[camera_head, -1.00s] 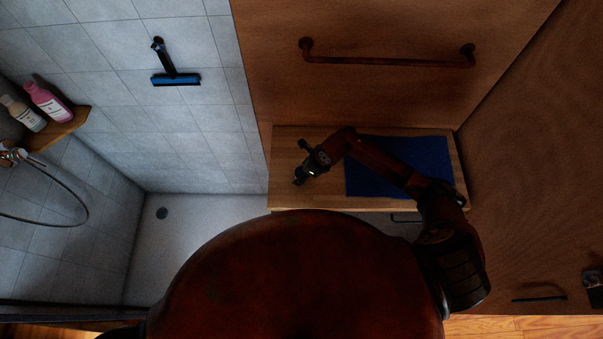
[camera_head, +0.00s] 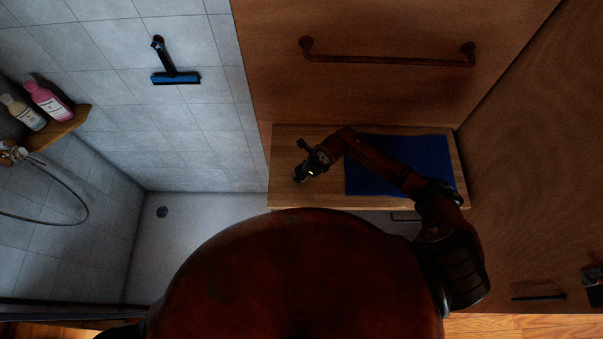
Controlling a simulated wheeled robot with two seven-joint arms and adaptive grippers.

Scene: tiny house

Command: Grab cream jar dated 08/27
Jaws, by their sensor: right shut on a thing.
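My right gripper (camera_head: 302,175) is over the left part of a wooden counter (camera_head: 288,195), left of a blue mat. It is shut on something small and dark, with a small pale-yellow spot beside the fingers. The held thing is mostly hidden by the gripper, and no date or label can be read, so I cannot tell if it is the cream jar. No other jar shows on the counter. My left gripper is not in view.
The blue mat (camera_head: 400,165) lies on the counter's right part. A towel bar (camera_head: 390,60) is on the wall behind. At left is a shower with a squeegee (camera_head: 172,68), a corner shelf with a white bottle (camera_head: 24,112) and a pink bottle (camera_head: 48,100).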

